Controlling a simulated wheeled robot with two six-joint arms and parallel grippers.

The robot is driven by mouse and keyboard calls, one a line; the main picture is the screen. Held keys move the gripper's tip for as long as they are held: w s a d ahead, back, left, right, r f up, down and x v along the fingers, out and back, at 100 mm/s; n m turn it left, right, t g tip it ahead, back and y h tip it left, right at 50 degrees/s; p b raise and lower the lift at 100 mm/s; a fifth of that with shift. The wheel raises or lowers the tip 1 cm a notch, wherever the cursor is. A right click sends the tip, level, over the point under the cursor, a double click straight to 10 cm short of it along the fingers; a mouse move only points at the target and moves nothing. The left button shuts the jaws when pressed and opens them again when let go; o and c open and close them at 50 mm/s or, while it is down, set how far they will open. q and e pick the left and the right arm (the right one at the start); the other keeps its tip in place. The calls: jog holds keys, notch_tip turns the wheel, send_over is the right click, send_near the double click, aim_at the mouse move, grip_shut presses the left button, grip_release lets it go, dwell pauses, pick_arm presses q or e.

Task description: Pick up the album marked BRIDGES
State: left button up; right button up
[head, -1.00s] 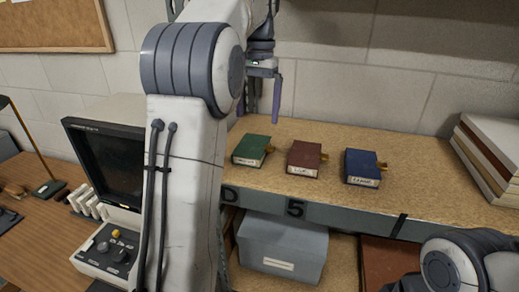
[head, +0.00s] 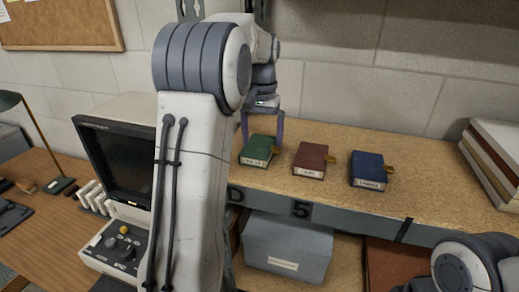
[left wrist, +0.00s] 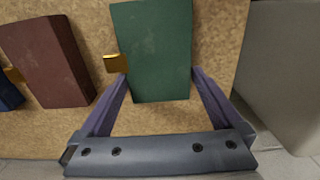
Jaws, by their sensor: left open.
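Three small albums lie in a row on the shelf top: a green one (head: 257,148), a dark red one (head: 311,157) and a blue one (head: 367,167). Each has a pale label on its front edge, too small to read surely, so I cannot tell which is marked BRIDGES. My left gripper (head: 262,138) is open and empty at the green album's back edge. In the left wrist view its fingertips (left wrist: 160,76) straddle the end of the green album (left wrist: 155,40), the left one close to the brass clasp (left wrist: 115,63). I cannot tell whether they touch.
A stack of large books (head: 492,155) stands at the shelf's right end. A grey box (head: 288,248) sits on the level below. A monitor and control unit (head: 115,160) stand on the desk at left. The shelf top right of the blue album is clear.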

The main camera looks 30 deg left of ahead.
pick_arm(q)
jog(key=shift+f, duration=0.15)
jog(key=shift+c, duration=0.3)
jog(key=c, duration=1)
jog(key=shift+c, duration=0.9)
